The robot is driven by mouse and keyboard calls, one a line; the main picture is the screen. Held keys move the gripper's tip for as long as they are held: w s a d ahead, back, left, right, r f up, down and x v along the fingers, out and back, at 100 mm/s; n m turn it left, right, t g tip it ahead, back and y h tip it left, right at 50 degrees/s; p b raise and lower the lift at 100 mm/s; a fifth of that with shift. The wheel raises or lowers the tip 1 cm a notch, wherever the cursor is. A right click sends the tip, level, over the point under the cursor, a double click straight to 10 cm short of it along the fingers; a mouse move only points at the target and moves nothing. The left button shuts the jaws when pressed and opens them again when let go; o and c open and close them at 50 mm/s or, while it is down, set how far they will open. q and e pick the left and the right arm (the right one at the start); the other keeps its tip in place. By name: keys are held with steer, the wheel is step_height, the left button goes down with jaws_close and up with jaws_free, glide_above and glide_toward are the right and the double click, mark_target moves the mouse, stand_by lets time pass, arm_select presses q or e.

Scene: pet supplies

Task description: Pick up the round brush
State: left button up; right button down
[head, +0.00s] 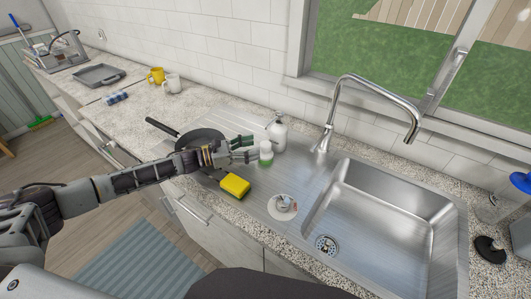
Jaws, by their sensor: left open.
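A small item with a white top and green lower part (266,153), which looks like the round brush, stands on the steel drainboard left of the sink. My left gripper (253,148) reaches in from the left, with its fingers spread and their tips just beside the brush's left side. I cannot tell whether they touch it. The gripper is open and holds nothing. My right gripper does not show.
A white soap bottle (279,133) stands close behind the brush. A dark pan (201,137) lies behind my left forearm. A yellow sponge (235,185) and a white round dish (283,207) are nearer. The sink (390,205) and tall faucet (372,82) are right.

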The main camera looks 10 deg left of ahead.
mark_target(266, 151)
arm_select(q)
steer(key=shift+x, duration=0.85)
steer(key=shift+w+d+p, duration=0.4)
steer(key=shift+d, duration=0.15)
steer(key=shift+w+d, duration=0.15)
steer(key=shift+d, duration=0.1)
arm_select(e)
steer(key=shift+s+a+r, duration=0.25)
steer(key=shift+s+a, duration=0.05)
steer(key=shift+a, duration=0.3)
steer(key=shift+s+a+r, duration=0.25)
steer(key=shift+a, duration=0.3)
arm_select(q)
steer(key=c, duration=0.9)
steer(key=shift+c, duration=1.1)
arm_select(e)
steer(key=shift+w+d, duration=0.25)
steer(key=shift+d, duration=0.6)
